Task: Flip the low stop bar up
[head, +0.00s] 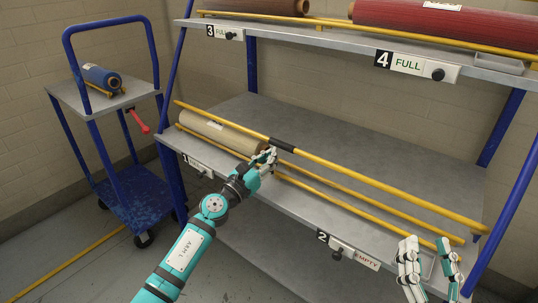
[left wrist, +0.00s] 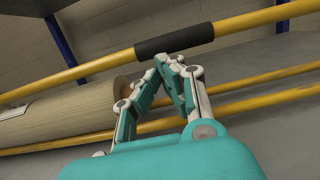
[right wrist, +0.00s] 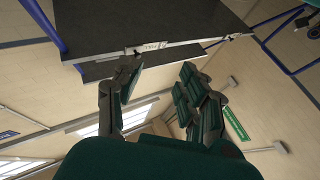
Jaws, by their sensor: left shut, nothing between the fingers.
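The low stop bar (head: 350,174) is a long yellow bar with a black grip sleeve (head: 283,144), running across the lower shelf above the two yellow rails. In the left wrist view the black sleeve (left wrist: 175,42) is just beyond my fingertips. My left gripper (head: 268,155) is shut and empty, its tips together close under the sleeve; I cannot tell whether they touch it. The left wrist view also shows the closed fingertips (left wrist: 175,62). My right gripper (head: 430,255) is open and empty near the shelf's right front; its fingers stand apart in the right wrist view (right wrist: 160,75).
A beige roll (head: 222,132) lies at the lower shelf's left end. Red roll (head: 440,22) and others lie on the upper shelf. Label 2 EMPTY (head: 348,250) is on the lower front edge. A blue trolley (head: 105,95) carrying a blue roll (head: 101,77) stands at the left.

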